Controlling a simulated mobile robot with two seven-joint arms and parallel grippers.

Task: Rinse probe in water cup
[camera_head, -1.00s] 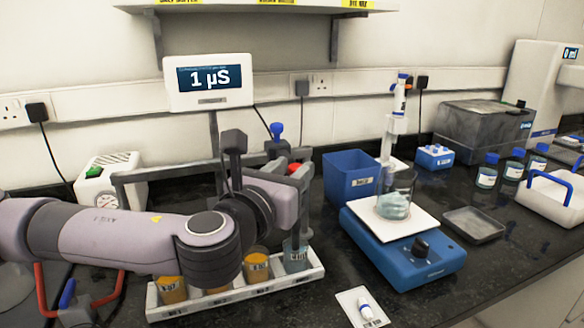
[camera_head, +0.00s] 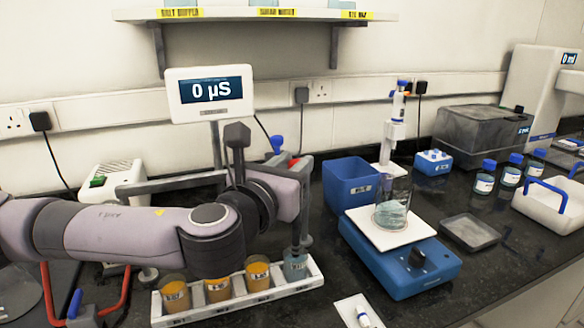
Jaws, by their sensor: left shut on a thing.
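The water cup (camera_head: 295,265) is a clear cup with bluish liquid at the right end of a white rack (camera_head: 246,307). My left gripper (camera_head: 303,188) is above this cup, shut on the probe (camera_head: 304,224), a slim dark grey upright piece. The probe's lower end is at the cup's mouth; I cannot tell how deep it sits. The fingertips are small and partly hidden by my wrist. The meter display (camera_head: 212,92) reads 0 µS. My right gripper is not in view.
Orange-filled cups (camera_head: 218,290) stand in the rack left of the water cup. A blue stirrer (camera_head: 412,270) with a beaker (camera_head: 392,210) and a blue bin (camera_head: 350,182) are to the right. A grey tray (camera_head: 469,232) lies farther right. A shelf (camera_head: 270,13) hangs above.

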